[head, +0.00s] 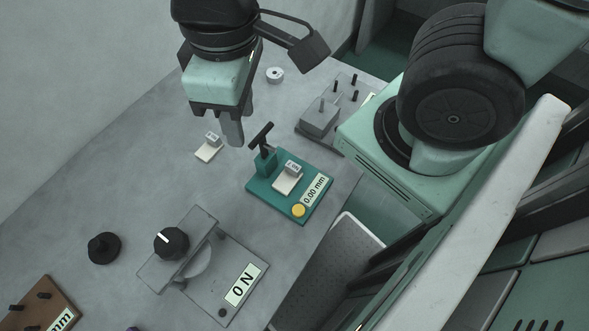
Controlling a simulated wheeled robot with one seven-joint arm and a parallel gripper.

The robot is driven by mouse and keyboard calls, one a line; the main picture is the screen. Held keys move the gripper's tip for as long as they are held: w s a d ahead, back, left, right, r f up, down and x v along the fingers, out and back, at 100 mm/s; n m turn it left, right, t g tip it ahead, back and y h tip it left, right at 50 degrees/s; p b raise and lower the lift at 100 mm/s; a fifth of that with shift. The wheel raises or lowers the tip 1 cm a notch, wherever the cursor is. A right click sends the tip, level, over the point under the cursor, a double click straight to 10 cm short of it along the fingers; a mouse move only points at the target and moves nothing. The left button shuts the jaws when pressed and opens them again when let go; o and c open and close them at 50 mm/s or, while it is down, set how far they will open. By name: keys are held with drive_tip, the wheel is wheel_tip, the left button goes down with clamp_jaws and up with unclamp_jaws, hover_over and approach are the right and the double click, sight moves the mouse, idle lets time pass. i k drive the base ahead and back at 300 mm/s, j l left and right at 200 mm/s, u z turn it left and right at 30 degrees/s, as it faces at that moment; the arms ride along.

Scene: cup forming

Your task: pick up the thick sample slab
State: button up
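Two small pale slabs with printed tags show in the head view. One slab (208,152) lies on the grey table, left of and below my gripper in the picture. The other slab (285,184) sits on the teal gauge (262,190), whose display reads 0.00 mm. The tags are too small to read, so I cannot tell which slab is the thick one. My gripper (238,126) points down above the table, between the two slabs in the picture. Its fingers overlap in this view, so their gap is unclear. I see no slab between them.
A grey device with a black knob (171,243) and a display reading "0 N" stands at the front. A black round knob (104,248) and a brown pegged board (45,305) lie left. A grey pegged fixture (322,117) and a white ring (274,75) are behind.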

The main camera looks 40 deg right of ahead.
sight(287, 180)
drive_tip(key=k+j+z, duration=0.3)
drive_tip(key=z, duration=0.15)
drive_tip(key=k+j+z, duration=0.55)
drive_tip(key=k+z, duration=0.2)
drive_tip(key=z, duration=0.15)
